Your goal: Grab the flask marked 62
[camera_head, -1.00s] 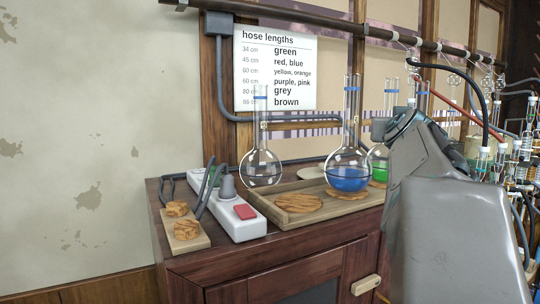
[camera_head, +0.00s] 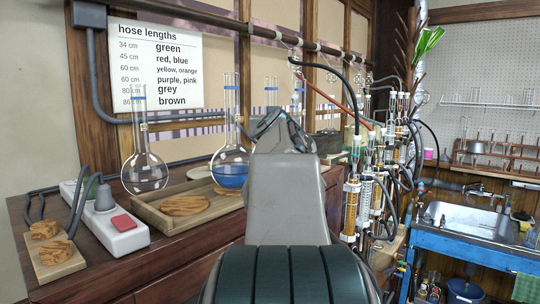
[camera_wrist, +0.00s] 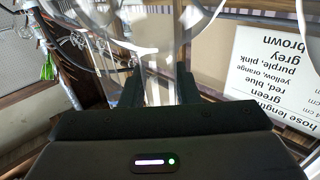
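No number 62 can be read on any flask. A clear empty round flask (camera_head: 145,172) with a blue neck band stands at the back left. The green-liquid flask is hidden behind my arm now. In the head view my arm covers my gripper, just right of the blue flask. In the wrist view my gripper (camera_wrist: 160,90) has its two dark fingers apart. A clear glass neck (camera_wrist: 154,70) shows between or just beyond them; I cannot tell whether they touch it.
A white power strip (camera_head: 118,233) and a wooden block with cork pieces (camera_head: 54,262) lie at the left. A cork ring (camera_head: 185,205) lies bare on the tray. A dense glass and hose rig (camera_head: 370,190) stands right of my arm. A sink (camera_head: 470,222) is farther right.

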